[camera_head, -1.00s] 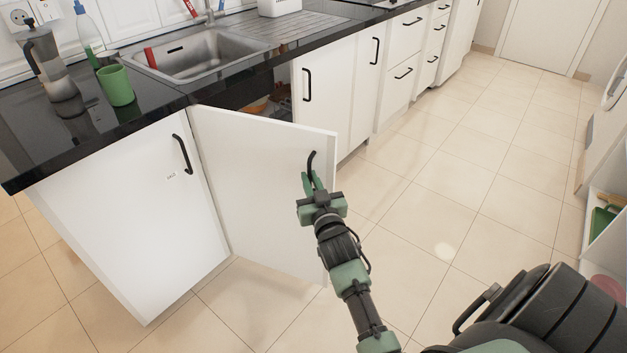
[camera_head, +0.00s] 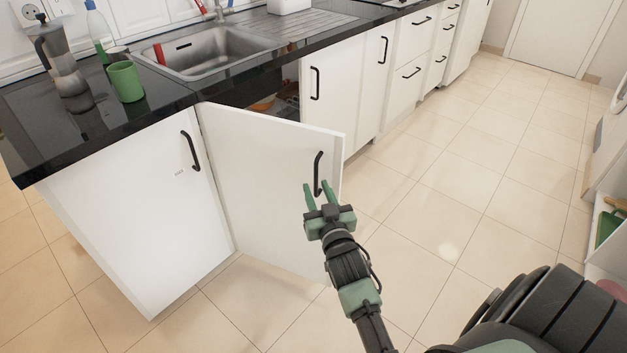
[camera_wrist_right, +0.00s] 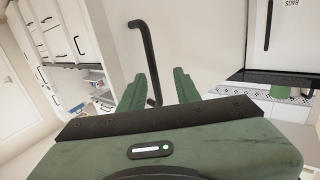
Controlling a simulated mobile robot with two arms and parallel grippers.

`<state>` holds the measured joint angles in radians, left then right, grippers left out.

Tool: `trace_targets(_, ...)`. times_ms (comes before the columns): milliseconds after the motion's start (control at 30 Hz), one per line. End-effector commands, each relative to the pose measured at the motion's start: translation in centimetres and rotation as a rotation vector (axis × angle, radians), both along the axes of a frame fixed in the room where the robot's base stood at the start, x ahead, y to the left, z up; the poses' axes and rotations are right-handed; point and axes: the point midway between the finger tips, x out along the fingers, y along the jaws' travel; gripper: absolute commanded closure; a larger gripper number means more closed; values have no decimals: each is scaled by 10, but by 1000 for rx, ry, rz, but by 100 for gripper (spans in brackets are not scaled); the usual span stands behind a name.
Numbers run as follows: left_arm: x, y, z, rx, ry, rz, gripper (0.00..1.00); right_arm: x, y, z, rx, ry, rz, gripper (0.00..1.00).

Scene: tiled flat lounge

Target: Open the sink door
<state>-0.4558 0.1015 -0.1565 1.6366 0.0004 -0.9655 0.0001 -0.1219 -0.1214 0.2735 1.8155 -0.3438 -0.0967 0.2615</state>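The white sink door (camera_head: 265,185) stands swung well open under the sink (camera_head: 205,52), and the dark cabinet inside shows behind it. Its black bar handle (camera_head: 319,173) is near the door's free edge. My right gripper (camera_head: 320,190) is open, its green fingers apart, just below and in front of the handle. In the right wrist view the handle (camera_wrist_right: 148,55) runs up beyond the gap between the two fingers (camera_wrist_right: 156,88); whether either finger touches it cannot be told. My left gripper is not in view.
A moka pot (camera_head: 62,60), a green cup (camera_head: 127,81) and a bottle (camera_head: 99,33) stand on the black counter. A closed white door (camera_head: 125,215) is left of the open one. Tiled floor (camera_head: 450,190) to the right is clear.

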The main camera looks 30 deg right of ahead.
Motion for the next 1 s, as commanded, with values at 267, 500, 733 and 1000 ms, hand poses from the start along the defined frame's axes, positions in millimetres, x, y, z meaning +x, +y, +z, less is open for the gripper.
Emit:
trace_targets(267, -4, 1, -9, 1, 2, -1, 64, -30, 12, 1, 1, -1, 2, 67)
trace_targets(500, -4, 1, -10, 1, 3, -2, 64, -32, 12, 1, 0, -3, 2, 67)
trace_targets(733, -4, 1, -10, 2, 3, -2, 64, -32, 12, 1, 0, -3, 2, 67)
trace_targets(1000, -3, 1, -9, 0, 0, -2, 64, -35, 27, -42, 24, 125, 36, 67)
